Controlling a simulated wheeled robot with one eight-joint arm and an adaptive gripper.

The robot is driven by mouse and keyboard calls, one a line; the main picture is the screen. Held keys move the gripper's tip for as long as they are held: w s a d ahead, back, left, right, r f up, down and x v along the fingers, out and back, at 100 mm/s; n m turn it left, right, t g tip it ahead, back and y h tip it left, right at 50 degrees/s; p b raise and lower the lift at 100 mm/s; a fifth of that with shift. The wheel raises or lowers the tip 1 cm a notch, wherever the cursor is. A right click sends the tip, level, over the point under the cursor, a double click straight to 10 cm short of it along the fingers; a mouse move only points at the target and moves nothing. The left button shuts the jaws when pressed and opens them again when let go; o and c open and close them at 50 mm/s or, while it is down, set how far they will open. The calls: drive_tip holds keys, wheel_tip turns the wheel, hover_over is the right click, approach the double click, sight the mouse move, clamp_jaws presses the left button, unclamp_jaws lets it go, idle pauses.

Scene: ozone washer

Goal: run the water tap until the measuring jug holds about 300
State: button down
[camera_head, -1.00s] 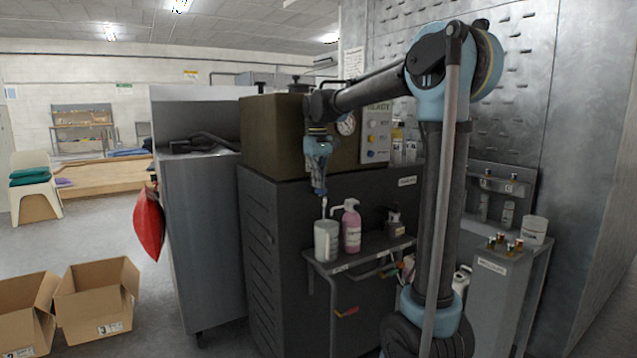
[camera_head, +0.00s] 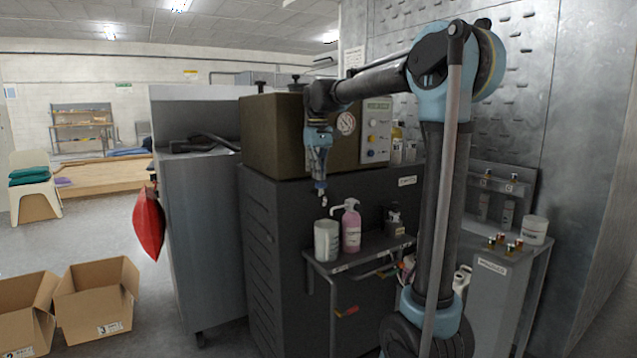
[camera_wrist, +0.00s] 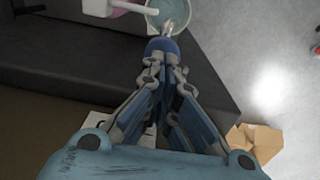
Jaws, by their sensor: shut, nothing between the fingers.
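The measuring jug (camera_head: 326,241) stands upright on the small side shelf, below my gripper. Its mouth also shows at the top of the wrist view (camera_wrist: 172,10); I cannot read the level in it. The water tap shows as a blue knob (camera_wrist: 162,46) with a pale spout pointing towards the jug; in the head view it is a small blue and pale shape (camera_head: 321,191) at my fingertips. My gripper (camera_head: 320,181) points down, shut and empty, with its fingertips at or just above the knob. I cannot tell whether they touch it. No water stream is visible.
A pink pump bottle (camera_head: 351,230) stands close to the right of the jug, its spout towards it. A dark small bottle (camera_head: 394,221) stands further right on the shelf (camera_head: 352,258). The dark cabinet (camera_head: 285,235) is behind. Open cardboard boxes (camera_head: 97,298) lie on the floor at left.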

wheel_tip(320, 180, up, 11)
drive_tip(key=shift+s+a, duration=0.15)
drive_tip(key=shift+s, duration=0.05)
idle(0.4)
drive_tip(key=s+d+f+m+t, duration=0.1)
drive_tip(key=s+d+f+m, duration=0.1)
drive_tip(key=s+d+f, duration=0.9)
drive_tip(key=s+d+f+m, duration=0.3)
drive_tip(key=s+d+f, duration=0.5)
drive_tip(key=s+f, duration=0.45)
drive_tip(key=s+d+f, duration=0.1)
drive_tip(key=s+f, duration=0.3)
drive_tip(key=f, duration=0.3)
drive_tip(key=s+d+f+m, duration=0.1)
drive_tip(key=s+d+f, duration=0.1)
drive_tip(key=s+f, duration=0.3)
wheel_tip(320, 180, down, 3)
drive_tip(key=shift+d+m+t, duration=0.2)
drive_tip(key=shift+m+t, duration=0.1)
drive_tip(key=shift+t, duration=0.1)
